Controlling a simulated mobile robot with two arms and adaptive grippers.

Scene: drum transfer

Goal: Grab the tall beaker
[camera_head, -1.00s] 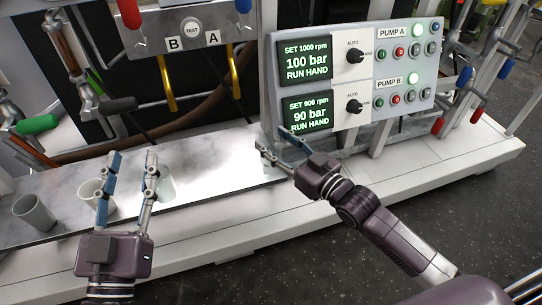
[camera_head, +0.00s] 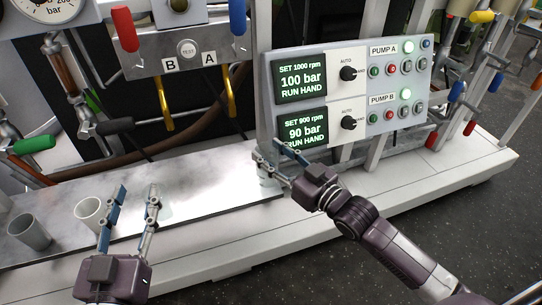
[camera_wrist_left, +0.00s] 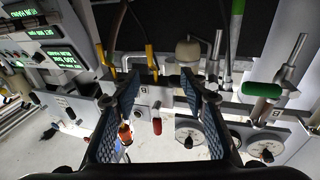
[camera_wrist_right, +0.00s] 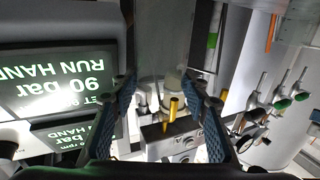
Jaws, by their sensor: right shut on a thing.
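My right gripper (camera_head: 275,160) is at the right end of the metal shelf, just below the pump panel. It is shut on a clear, hard-to-see vessel (camera_head: 268,177), seemingly the tall beaker. In the right wrist view, a pale see-through wall (camera_wrist_right: 163,45) shows between the fingertips (camera_wrist_right: 168,85). Its full outline cannot be made out. My left gripper (camera_head: 137,195) is open and empty over the left part of the shelf; its fingers (camera_wrist_left: 168,75) stand apart in the left wrist view.
A white cup (camera_head: 88,211) and a grey cup (camera_head: 30,231) stand on the shelf (camera_head: 215,175) left of my left gripper. The pump panel (camera_head: 345,95) rises close behind my right gripper. Valve handles and pipes stand behind the shelf. The shelf's middle is clear.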

